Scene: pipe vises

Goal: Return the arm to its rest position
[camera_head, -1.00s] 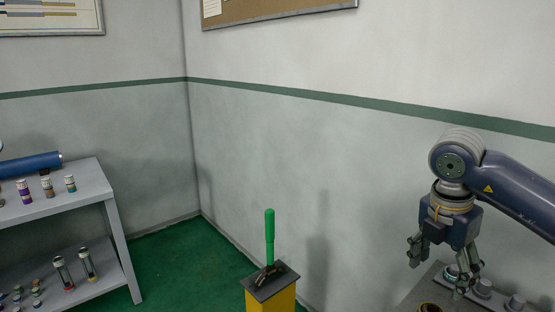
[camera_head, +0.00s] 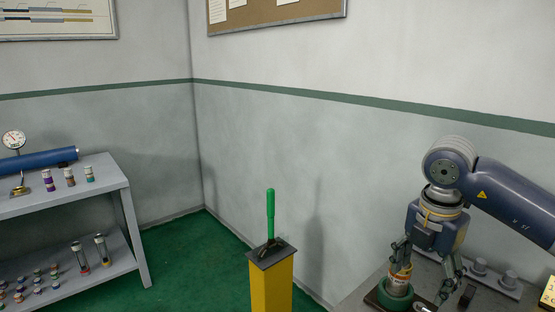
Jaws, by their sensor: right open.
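My right arm comes in from the right edge, and its gripper (camera_head: 425,272) hangs downward over the bench at the lower right. Its fingers are spread open. A small cylinder with an orange and white band (camera_head: 399,275) stands upright in a green round holder (camera_head: 395,297) by the left finger. That finger partly covers the cylinder, and I cannot tell whether they touch. My left gripper is not in view.
The grey bench (camera_head: 355,300) also carries a plate with grey knobs (camera_head: 495,276). A yellow post with a green lever (camera_head: 271,215) stands left of it. A grey shelf (camera_head: 100,187) at left holds small jars, a blue cylinder (camera_head: 40,160) and a gauge (camera_head: 14,140).

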